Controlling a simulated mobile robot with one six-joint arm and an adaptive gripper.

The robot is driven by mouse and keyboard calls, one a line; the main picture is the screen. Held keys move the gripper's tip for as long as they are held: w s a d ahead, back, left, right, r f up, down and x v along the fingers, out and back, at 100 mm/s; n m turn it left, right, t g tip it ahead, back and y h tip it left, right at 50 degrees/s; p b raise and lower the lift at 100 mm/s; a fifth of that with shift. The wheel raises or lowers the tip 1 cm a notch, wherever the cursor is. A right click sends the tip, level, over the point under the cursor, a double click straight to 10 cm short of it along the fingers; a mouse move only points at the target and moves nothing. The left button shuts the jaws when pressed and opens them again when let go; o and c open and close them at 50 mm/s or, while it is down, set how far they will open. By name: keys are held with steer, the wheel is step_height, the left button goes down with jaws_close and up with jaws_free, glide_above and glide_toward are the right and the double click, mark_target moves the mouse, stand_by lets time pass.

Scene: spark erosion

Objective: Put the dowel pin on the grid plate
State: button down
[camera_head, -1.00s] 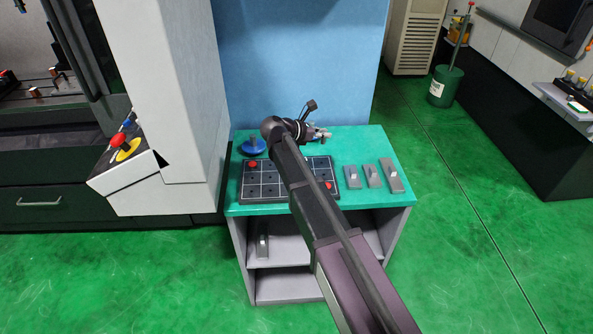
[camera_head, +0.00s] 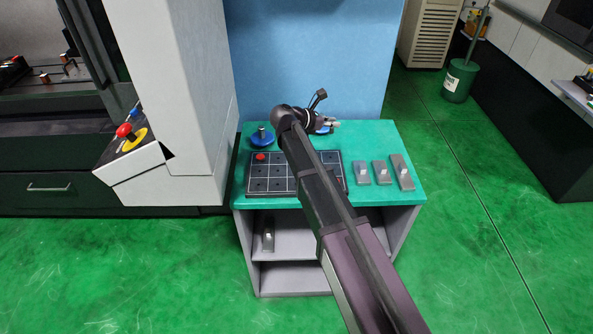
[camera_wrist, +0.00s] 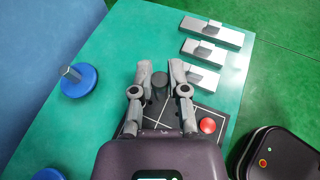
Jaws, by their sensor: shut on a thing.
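The dowel pin (camera_wrist: 159,82) is a short dark grey cylinder, seen in the wrist view between the fingertips. My gripper (camera_wrist: 160,72) is shut on it. In the head view my gripper (camera_head: 328,124) is over the back of the teal bench top, and the pin cannot be made out there. The grid plate (camera_head: 258,186) is a black plate with pale lines, flat on the bench; my arm crosses over it and hides part. In the wrist view the plate (camera_wrist: 204,112) shows partly behind and beside the fingers, with a red disc (camera_wrist: 207,125) on it.
A blue round base with a metal peg (camera_head: 262,138) stands behind the plate's left end. Several grey blocks (camera_head: 382,172) line the bench's right side. Another red disc (camera_head: 261,157) lies on the plate's back left. A white machine column (camera_head: 185,90) and blue panel (camera_head: 310,60) flank the bench.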

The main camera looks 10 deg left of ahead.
steer(key=s+a+f+n+t+y+b, duration=0.2)
steer(key=s+a+n+y, duration=0.3)
steer(key=a, duration=0.5)
steer(key=s+a+f+n+t+y+b, duration=0.2)
steer(key=s+a+n+t+y, duration=0.1)
steer(key=a, duration=0.7)
steer(key=shift+s+f+n+y, duration=0.2)
steer(key=shift+s+n+y, duration=0.65)
steer(key=shift+n+y, duration=0.3)
steer(key=shift+f, duration=0.1)
steer(key=b, duration=0.7)
glide_above(268, 175)
step_height(268, 175, down, 6)
steer(key=shift+f, duration=0.1)
steer(key=shift+f+b, duration=1.7)
steer(key=shift+f, duration=0.1)
steer(key=shift+f, duration=0.2)
